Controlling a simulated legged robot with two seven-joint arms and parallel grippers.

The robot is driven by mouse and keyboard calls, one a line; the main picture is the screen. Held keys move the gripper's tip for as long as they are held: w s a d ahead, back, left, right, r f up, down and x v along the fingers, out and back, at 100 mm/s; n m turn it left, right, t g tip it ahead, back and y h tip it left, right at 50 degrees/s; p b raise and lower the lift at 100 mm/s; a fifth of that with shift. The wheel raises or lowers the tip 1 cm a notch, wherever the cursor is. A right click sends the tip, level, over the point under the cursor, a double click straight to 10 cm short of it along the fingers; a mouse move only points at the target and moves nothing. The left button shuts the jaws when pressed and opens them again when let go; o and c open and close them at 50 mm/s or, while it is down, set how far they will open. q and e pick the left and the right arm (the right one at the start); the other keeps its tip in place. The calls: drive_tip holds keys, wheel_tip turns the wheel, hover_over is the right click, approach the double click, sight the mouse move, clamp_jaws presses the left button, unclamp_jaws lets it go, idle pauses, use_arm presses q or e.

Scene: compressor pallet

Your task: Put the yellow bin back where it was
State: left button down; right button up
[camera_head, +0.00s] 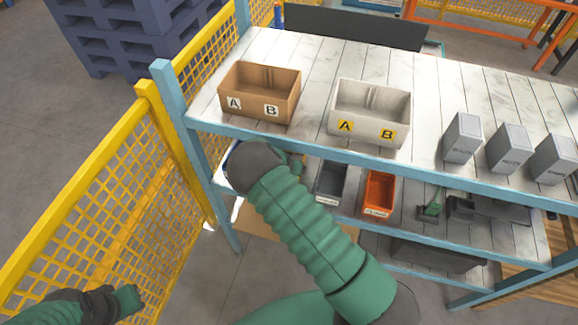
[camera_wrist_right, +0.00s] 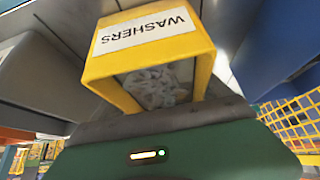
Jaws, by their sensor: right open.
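The yellow bin (camera_wrist_right: 150,52) fills the middle of the right wrist view, close in front of my right gripper (camera_wrist_right: 160,118). Its white label reads WASHERS, upside down there, and grey washers (camera_wrist_right: 155,87) show inside. My right gripper is open at the bin; I cannot tell whether it touches it. In the head view my right arm reaches to the shelf below the top one, and its hand (camera_head: 295,162) is mostly hidden under the top shelf's edge. The yellow bin is hidden there. My left gripper (camera_head: 127,298) is low at the left, by the fence, its jaws unclear.
A grey bin (camera_head: 331,183) and an orange bin (camera_head: 378,193) stand right of my right arm on the lower shelf. A blue surface (camera_wrist_right: 285,45) is right of the yellow bin. The top shelf (camera_head: 310,55) holds two boxes and several grey blocks. Yellow fence (camera_head: 110,190) borders the left.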

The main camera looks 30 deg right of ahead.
drive_tip(key=shift+o, duration=1)
drive_tip(key=shift+s+d, duration=0.2)
drive_tip(key=shift+d, duration=0.1)
drive_tip(key=a+r, duration=0.2)
drive_tip(key=a, duration=0.1)
drive_tip(key=a+r, duration=0.1)
drive_tip(key=shift+a, duration=0.15)
use_arm(q)
drive_tip(key=shift+s+a, duration=0.25)
drive_tip(key=shift+a, duration=0.25)
use_arm(e)
drive_tip(key=s+a+r+n+y, duration=0.1)
drive_tip(key=s+a+r+n, duration=0.2)
drive_tip(key=s, duration=0.5)
drive_tip(key=s+a+r+n+g+y, duration=0.1)
drive_tip(key=s+a+r+n+y, duration=0.1)
drive_tip(key=s+a+r, duration=0.4)
drive_tip(key=s+a+r+n+y, duration=0.2)
drive_tip(key=s+a+r+n, duration=0.3)
drive_tip(key=s, duration=0.5)
wheel_tip(320, 180, up, 3)
drive_tip(key=shift+a+f+g, duration=0.15)
drive_tip(key=shift+a+g, duration=0.05)
drive_tip(key=shift+g, duration=0.1)
